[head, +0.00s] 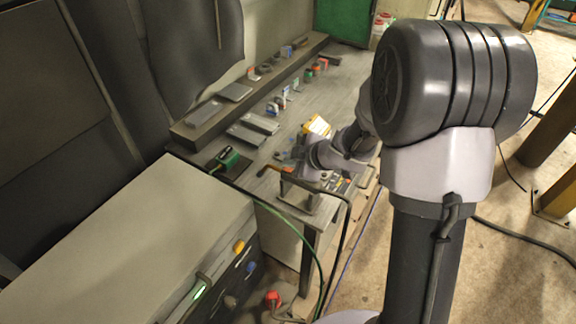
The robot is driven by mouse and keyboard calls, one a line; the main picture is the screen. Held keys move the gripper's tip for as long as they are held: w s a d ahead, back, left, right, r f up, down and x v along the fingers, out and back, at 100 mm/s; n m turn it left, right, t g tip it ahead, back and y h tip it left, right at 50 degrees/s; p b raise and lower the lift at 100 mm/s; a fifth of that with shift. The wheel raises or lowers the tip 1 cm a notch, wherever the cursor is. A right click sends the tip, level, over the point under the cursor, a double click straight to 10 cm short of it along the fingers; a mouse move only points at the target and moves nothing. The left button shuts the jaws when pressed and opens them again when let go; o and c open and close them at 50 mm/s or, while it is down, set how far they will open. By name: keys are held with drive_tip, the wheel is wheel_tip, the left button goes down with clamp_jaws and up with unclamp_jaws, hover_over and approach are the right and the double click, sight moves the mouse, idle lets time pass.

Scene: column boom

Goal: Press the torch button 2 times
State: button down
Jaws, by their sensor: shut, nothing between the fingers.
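A dark, bent, torch-like handle with an orange end (273,168) sits at the near end of the bench, above a small grey stand. A black hose runs from its right side down to the floor. I cannot make out a button on it. My arm reaches over the bench from the right. My gripper (287,157) is small in view, shut and empty, close behind and to the right of the orange end. I cannot tell whether it touches anything, and my wrist hides part of the bench there.
The long workbench (347,82) holds several small coloured items and flat grey plates. A green-topped tool (228,157) lies left of my gripper. A large grey cabinet (130,235) with coloured knobs fills the lower left. Green and black cables hang at the bench's near end.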

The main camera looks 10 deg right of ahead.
sight(290, 171)
drive_tip(key=shift+r, duration=0.3)
wheel_tip(290, 171, up, 5)
drive_tip(key=p, duration=0.5)
drive_tip(key=shift+r+p, duration=0.1)
drive_tip(key=shift+p, duration=0.3)
